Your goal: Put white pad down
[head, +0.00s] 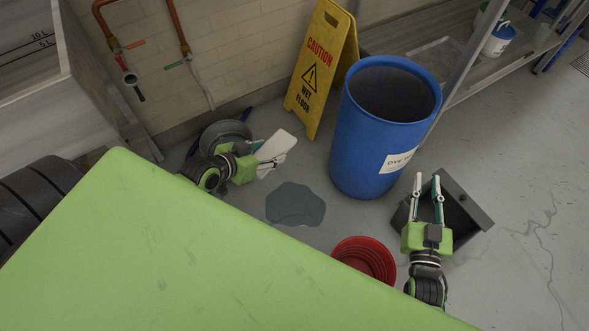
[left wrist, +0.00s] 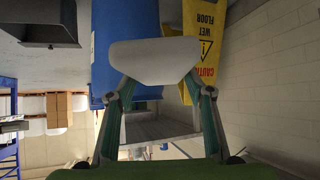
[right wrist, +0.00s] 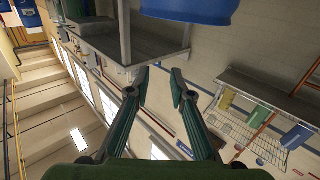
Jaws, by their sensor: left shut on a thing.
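The white pad (head: 278,147) is a pale flat piece held by my left gripper (head: 268,161), left of the blue drum in the head view. In the left wrist view the pad (left wrist: 154,61) spans both fingertips of the gripper (left wrist: 155,82), which is shut on it. The pad looks tilted and appears above the floor; its exact height is hard to tell. My right gripper (head: 429,187) is over the dark grey bin, with its fingers apart and nothing between them. The right wrist view also shows that gripper (right wrist: 160,85) open and empty.
A dark puddle (head: 296,204) lies on the floor. A blue drum (head: 365,150), a yellow wet-floor sign (head: 310,85), a red bucket (head: 363,262) and a dark grey bin (head: 470,215) stand around it. A shelf (head: 430,65) runs along the wall. Open floor lies at the right.

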